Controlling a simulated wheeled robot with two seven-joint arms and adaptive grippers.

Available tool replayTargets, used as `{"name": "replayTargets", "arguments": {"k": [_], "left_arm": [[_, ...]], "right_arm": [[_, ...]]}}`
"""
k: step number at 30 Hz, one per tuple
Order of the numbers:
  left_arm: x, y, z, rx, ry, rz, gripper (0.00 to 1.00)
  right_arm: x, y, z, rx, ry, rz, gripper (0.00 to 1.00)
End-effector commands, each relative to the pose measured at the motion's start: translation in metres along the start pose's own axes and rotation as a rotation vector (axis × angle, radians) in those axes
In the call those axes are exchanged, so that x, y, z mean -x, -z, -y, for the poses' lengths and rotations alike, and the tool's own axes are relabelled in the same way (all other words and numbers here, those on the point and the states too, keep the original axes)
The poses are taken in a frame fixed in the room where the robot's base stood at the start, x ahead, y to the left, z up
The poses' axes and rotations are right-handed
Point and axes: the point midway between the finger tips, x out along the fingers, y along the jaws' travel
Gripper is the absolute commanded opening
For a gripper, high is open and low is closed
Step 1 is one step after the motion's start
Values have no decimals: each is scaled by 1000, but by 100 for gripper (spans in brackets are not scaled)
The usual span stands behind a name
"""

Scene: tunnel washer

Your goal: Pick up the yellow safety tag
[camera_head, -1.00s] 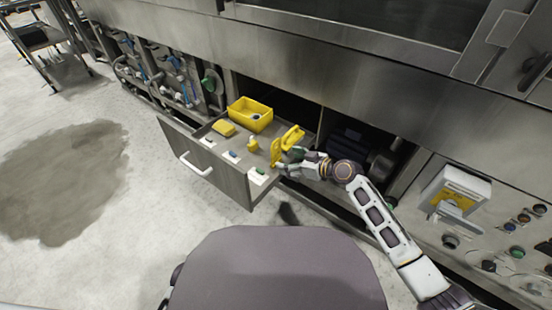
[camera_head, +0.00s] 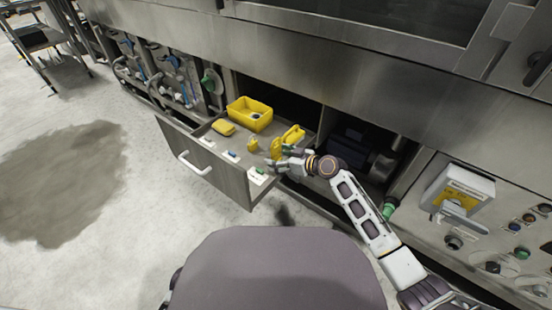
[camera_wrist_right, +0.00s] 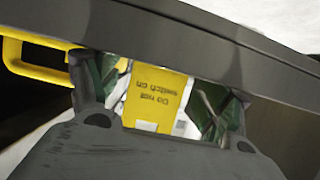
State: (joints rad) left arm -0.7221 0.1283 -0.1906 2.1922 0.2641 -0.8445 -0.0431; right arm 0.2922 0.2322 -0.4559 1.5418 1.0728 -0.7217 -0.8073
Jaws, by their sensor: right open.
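The yellow safety tag (camera_wrist_right: 158,100), printed "Do not switch on", shows upside down in the right wrist view. My right gripper (camera_wrist_right: 160,92) is open, with one dark green-padded finger on each side of the tag. I cannot tell whether either finger touches it. In the head view my right gripper (camera_head: 280,155) is low over the right end of the open drawer (camera_head: 240,180), beside a yellow piece (camera_head: 276,148) that looks like the tag. The gripper partly covers that area. My left gripper is not in view.
The drawer also holds a yellow open box (camera_head: 250,113), a yellow block (camera_head: 223,128), a small yellow piece (camera_head: 252,145) and another yellow item (camera_head: 293,134). A yellow loop (camera_wrist_right: 25,55) is at upper left in the wrist view. The washer's steel front (camera_head: 330,75) rises behind.

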Motion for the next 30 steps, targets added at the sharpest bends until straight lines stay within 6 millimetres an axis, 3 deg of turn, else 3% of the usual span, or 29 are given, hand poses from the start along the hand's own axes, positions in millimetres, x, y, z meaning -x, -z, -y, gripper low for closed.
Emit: {"name": "replayTargets", "arguments": {"k": [14, 24, 30], "left_arm": [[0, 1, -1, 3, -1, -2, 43], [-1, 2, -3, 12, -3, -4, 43], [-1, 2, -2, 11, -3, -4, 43]], "right_arm": [[-1, 0, 0, 0, 0, 0, 79], [-1, 0, 0, 0, 0, 0, 36], [-1, 0, 0, 0, 0, 0, 35]]}}
